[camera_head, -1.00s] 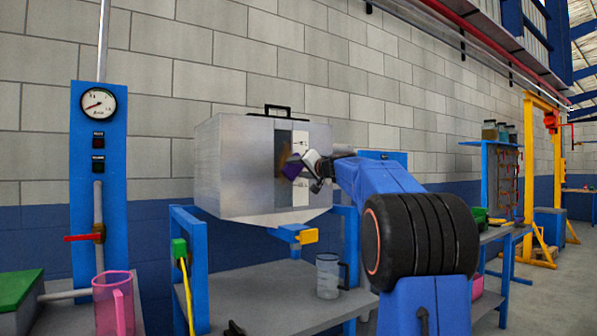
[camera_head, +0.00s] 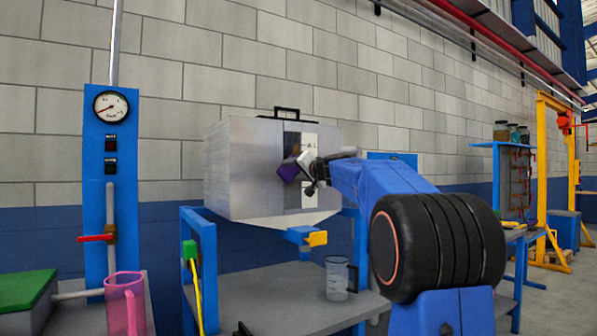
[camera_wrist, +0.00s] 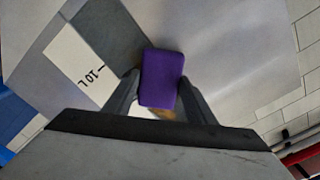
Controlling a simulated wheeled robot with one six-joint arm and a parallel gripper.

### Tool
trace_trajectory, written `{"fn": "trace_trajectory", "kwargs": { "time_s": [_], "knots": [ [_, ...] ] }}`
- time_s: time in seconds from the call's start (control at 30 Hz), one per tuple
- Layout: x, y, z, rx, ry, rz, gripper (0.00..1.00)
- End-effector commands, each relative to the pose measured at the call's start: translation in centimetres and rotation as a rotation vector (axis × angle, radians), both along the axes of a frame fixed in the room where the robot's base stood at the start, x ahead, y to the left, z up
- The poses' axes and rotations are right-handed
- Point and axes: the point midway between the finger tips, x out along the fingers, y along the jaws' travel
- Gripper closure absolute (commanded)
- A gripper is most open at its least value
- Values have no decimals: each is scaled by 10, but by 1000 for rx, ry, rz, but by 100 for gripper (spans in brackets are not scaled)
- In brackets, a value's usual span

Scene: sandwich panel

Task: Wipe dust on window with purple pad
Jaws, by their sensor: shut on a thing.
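The window (camera_head: 292,198) is a dark grey vertical strip in the front of a silver metal box (camera_head: 230,170). The purple pad (camera_head: 288,172) is in front of the window; whether it touches the glass is hard to tell. My gripper (camera_head: 305,165) is shut on the pad. In the wrist view the pad (camera_wrist: 162,75) sits between both fingers (camera_wrist: 158,88), with the window (camera_wrist: 112,32) beyond it. No clear brown dust shows on the visible glass. A small tan patch shows below the pad in the wrist view; I cannot tell what it is.
A white scale strip (camera_head: 309,195) runs beside the window. A blue spout with a yellow end (camera_head: 315,238) hangs below the box. A clear jug (camera_head: 337,278) stands on the grey bench (camera_head: 270,300). A pink jug (camera_head: 124,300) is at left.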

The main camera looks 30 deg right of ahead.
Motion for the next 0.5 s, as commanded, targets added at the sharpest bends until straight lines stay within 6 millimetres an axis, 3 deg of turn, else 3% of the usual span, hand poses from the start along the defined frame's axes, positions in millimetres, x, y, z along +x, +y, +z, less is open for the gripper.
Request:
{"fn": "trace_trajectory", "kwargs": {
  "time_s": [0.2,0.5],
  "knots": [
    [0,16,-1,1,1,2,68],
    [-2,18,11,-1,-1,1,68]
  ]
}}
